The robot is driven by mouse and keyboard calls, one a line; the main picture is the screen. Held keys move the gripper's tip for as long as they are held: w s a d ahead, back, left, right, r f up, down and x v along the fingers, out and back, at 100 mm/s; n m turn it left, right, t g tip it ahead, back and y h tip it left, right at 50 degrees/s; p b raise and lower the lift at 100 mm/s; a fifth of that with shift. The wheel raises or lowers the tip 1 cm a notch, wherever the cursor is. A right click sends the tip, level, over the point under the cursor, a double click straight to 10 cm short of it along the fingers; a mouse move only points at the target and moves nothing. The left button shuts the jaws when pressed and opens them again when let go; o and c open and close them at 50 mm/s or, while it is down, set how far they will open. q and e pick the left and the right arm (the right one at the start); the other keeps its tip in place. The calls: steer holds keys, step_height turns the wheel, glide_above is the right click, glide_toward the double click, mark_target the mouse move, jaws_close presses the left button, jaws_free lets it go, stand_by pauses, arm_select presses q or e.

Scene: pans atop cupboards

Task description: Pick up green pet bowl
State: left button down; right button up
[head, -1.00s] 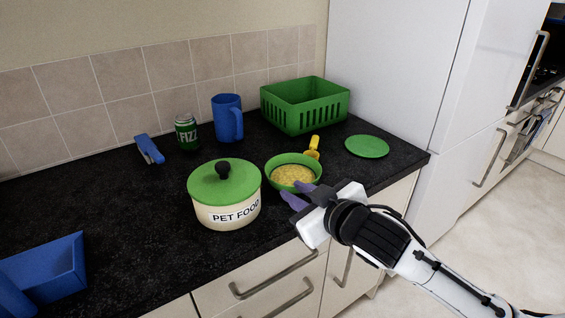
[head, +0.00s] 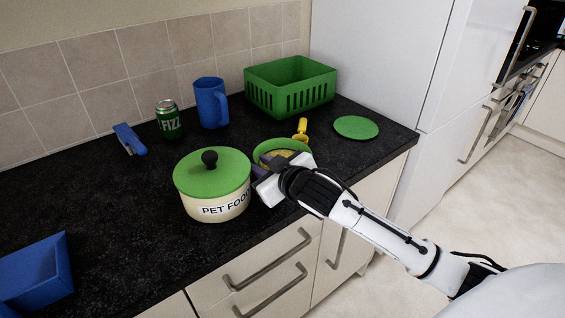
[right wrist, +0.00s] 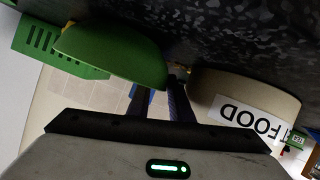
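The green pet bowl (head: 262,149) holds yellowish food and stands on the counter, right of the pet food pot. My right gripper (head: 264,166) is at its near side and hides much of it. In the right wrist view, which is upside down, the bowl (right wrist: 110,55) shows from the side. One finger of the gripper (right wrist: 163,100) passes behind the bowl's wall and the other stays outside, in the gap beside the pot. The fingers look apart, with the rim between them; firm contact cannot be seen. My left gripper is not in view.
The cream pot with green lid (head: 212,182) stands close left of the gripper. A yellow-handled scoop (head: 301,130) lies behind the bowl. A green basket (head: 290,88), green disc (head: 356,127), blue jug (head: 211,105) and fizz can (head: 169,120) stand around. A blue container (head: 40,275) is front left.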

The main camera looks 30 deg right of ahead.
jaws_close()
stand_by(1.4)
